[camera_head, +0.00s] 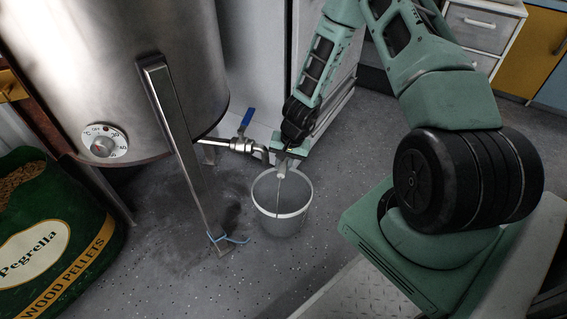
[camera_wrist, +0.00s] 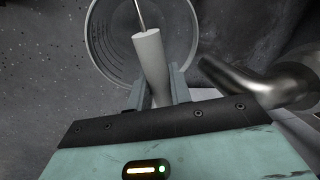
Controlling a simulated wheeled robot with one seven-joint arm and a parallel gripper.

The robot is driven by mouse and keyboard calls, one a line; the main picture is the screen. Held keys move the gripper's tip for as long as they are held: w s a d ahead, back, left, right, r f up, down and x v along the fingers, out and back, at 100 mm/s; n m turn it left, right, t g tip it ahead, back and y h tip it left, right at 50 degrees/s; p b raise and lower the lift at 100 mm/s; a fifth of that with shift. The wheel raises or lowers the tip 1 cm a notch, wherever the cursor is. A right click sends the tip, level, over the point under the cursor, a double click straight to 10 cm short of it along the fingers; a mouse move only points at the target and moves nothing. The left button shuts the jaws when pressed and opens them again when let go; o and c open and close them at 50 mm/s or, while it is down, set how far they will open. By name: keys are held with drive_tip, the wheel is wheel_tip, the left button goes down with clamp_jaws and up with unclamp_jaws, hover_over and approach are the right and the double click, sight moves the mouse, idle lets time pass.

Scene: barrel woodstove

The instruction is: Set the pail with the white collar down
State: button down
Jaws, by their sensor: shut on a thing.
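A pale grey pail (camera_head: 282,222) hangs or stands upright below my gripper (camera_head: 283,160) in the head view. In the wrist view, its round rim (camera_wrist: 97,45) shows beyond the fingers, and no contents are seen inside. The white collar (camera_wrist: 149,52) is a tube on the thin wire handle. My gripper (camera_wrist: 156,90) is shut on this collar, with one finger on each side. I cannot tell whether the pail's bottom touches the floor (camera_head: 255,270).
A large steel tank (camera_head: 110,50) with a dial stands at the left. Its tap (camera_head: 240,143) with a blue lever is close to the pail's upper left. A green pellet bag (camera_head: 45,240) is at the lower left. A white cabinet (camera_head: 255,60) stands behind. Floor in front is clear.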

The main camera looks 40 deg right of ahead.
drive_tip(key=shift+b+x, duration=0.6)
drive_tip(key=shift+x, duration=0.3)
drive_tip(key=shift+s+d, duration=0.1)
drive_tip(key=shift+d, duration=0.1)
drive_tip(key=c, duration=1.2)
unclamp_jaws()
drive_tip(key=p+v, duration=0.7)
drive_tip(key=v, duration=1)
drive_tip(key=shift+a+r+p, duration=0.1)
drive_tip(key=shift+r+p, duration=0.1)
drive_tip(key=shift+p, duration=0.2)
